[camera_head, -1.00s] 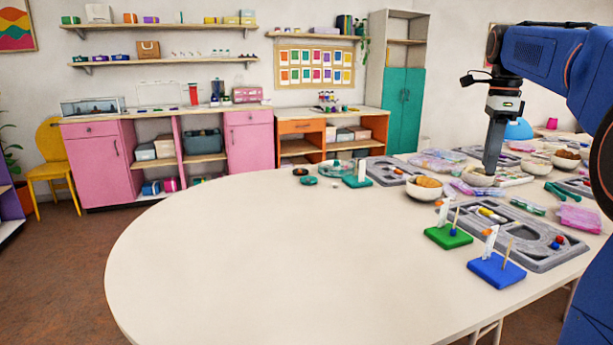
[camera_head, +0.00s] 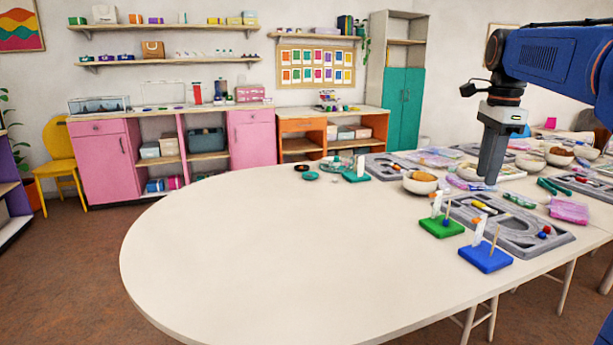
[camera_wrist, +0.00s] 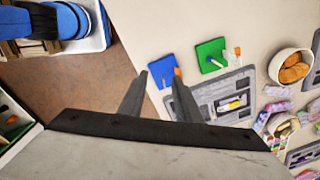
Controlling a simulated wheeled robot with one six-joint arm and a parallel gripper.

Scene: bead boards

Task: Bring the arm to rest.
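My gripper (camera_head: 488,181) hangs pointing down over the right part of the table, above the boards and trays. In the wrist view its two fingers (camera_wrist: 160,75) stand apart with nothing between them. A blue board (camera_head: 486,258) with an upright peg and a white post lies near the table's front right edge. A green board (camera_head: 442,228) of the same kind lies just behind it. Both boards also show in the wrist view, the blue one (camera_wrist: 160,66) near the fingertips in the picture and the green one (camera_wrist: 208,49) beside it.
The white table (camera_head: 260,250) is clear on its left and middle. A grey bead tray (camera_head: 520,243), a bowl with orange contents (camera_head: 420,183), a pink packet (camera_head: 568,210) and other trays crowd the right side. Pink cabinets (camera_head: 105,165) stand along the back wall.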

